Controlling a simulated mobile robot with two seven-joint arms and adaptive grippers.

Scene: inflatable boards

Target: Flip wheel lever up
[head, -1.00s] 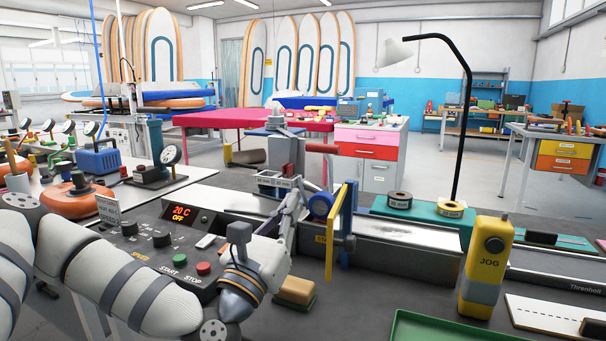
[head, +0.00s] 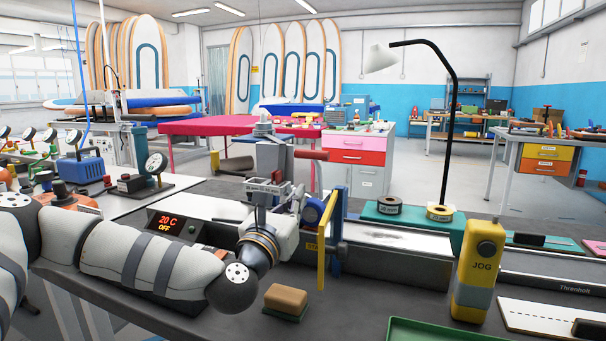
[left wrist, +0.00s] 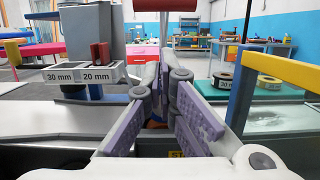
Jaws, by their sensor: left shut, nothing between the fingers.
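The welding machine (head: 272,150) has a lever with a red grip (head: 311,154) sticking out to the right, level. The red grip is cut off at the top of the left wrist view (left wrist: 165,5). A yellow bar (head: 322,245) stands beside a blue wheel (head: 313,211); which one is the wheel lever I cannot tell for sure. My left gripper (head: 296,197) is shut and empty, between the size-label block and the yellow bar. In the left wrist view its fingertips (left wrist: 164,72) are below the red grip, apart from it. My right gripper is not in view.
A size-label block (left wrist: 85,74) is left of the fingers. A brown sponge block (head: 286,299), a yellow JOG pendant (head: 482,265) and tape rolls (head: 389,204) stand nearby. A green tray (head: 430,330) lies in front.

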